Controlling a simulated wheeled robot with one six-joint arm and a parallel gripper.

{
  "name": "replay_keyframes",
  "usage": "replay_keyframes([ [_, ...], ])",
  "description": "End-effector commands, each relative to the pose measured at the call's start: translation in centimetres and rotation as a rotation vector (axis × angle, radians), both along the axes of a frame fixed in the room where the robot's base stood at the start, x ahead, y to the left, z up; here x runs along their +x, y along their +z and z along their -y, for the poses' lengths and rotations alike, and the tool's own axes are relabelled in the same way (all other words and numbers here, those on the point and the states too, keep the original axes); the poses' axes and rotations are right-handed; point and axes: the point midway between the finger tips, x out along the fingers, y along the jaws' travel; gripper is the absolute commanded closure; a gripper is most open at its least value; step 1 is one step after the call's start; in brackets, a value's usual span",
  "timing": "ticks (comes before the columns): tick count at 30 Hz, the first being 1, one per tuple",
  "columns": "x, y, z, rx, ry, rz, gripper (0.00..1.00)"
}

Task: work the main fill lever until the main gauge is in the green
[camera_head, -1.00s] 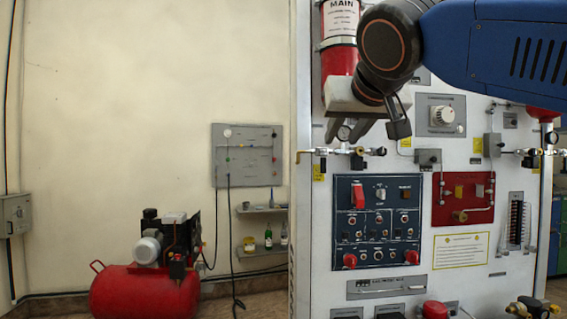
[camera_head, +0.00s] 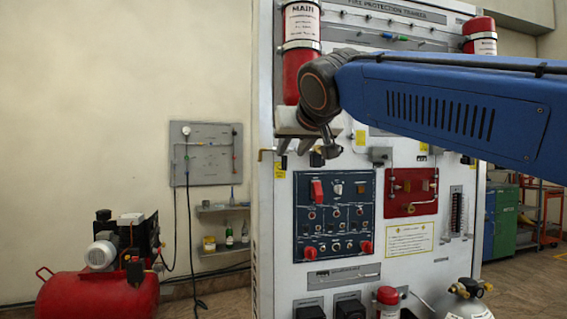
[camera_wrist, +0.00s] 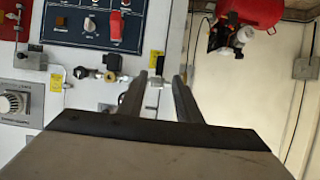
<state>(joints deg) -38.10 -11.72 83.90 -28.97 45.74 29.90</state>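The main fill lever seems to be the small brass-coloured handle (camera_head: 263,153) at the left edge of the panel, below the red MAIN cylinder (camera_head: 301,48). My gripper (camera_head: 293,147) points down in front of the panel, just right of this handle. In the wrist view my gripper (camera_wrist: 160,82) is open, with two dark fingers apart. A pale pipe fitting (camera_wrist: 154,84) shows between the fingertips; I cannot tell whether they touch it. The main gauge's dial and needle cannot be read; a small dark round part (camera_wrist: 122,99) beside the left finger may be it.
A blue switch panel (camera_head: 335,215) and a red valve plate (camera_head: 410,191) lie below and right of my gripper. A red compressor (camera_head: 98,290) stands on the floor at left.

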Motion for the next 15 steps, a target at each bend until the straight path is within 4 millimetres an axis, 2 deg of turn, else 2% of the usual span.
replay_keyframes([
  [9, 5.0, -2.2, -1.4, 0.001, -0.003, -0.001, 0.69],
  [15, 7.2, -3.1, -2.0, -0.001, -0.001, -0.001, 0.69],
])
